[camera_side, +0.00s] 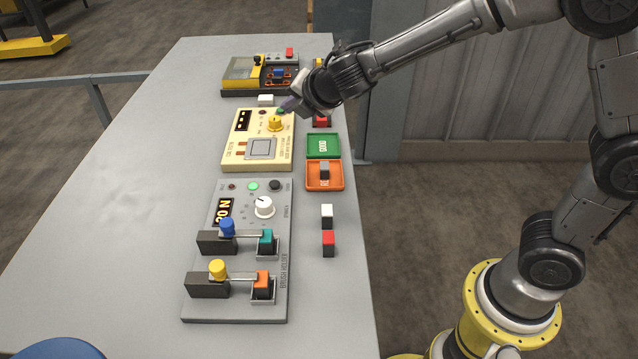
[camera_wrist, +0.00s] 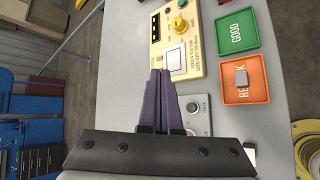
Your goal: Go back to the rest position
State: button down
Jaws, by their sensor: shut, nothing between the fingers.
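My gripper (camera_side: 291,103) is in the side view, held above the far end of the cream tester panel (camera_side: 232,153). Its purple fingers are together with nothing between them; they also show in the wrist view (camera_wrist: 160,72). The cream panel has a yellow knob (camera_side: 275,124), a small dark display and a grey square plate. In the wrist view the panel (camera_wrist: 197,69) lies beyond the fingertips. The fingers hide part of the table and of a grey panel (camera_wrist: 204,127).
A green GOOD tray (camera_side: 323,137) is empty. An orange tray (camera_side: 338,186) holds a grey block (camera_side: 324,171). A grey brush holder panel (camera_side: 198,306) has levers. Another device (camera_side: 238,72) stands behind. The table's left side is clear.

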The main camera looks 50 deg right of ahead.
jog(key=s+d+r+m+g+h, duration=0.1)
jog(key=s+d+r+m, duration=0.45)
jog(key=s, duration=0.25)
jog(key=s+d+r+m+h, duration=0.1)
jog(key=s+d+r+m, duration=0.4)
jog(key=s, duration=0.4)
jog(key=s+a+f+m+g+y, duration=0.2)
jog(key=s+f+m, duration=0.2)
jog(key=s+m, duration=0.2)
jog(key=s+a+f+m+g+y, duration=0.2)
jog(key=s+f+m, duration=0.3)
jog(key=s, duration=0.6)
jog(key=shift+a+f+m, duration=0.15)
jog(key=shift+a+m, duration=0.45)
jog(key=shift+m, duration=0.05)
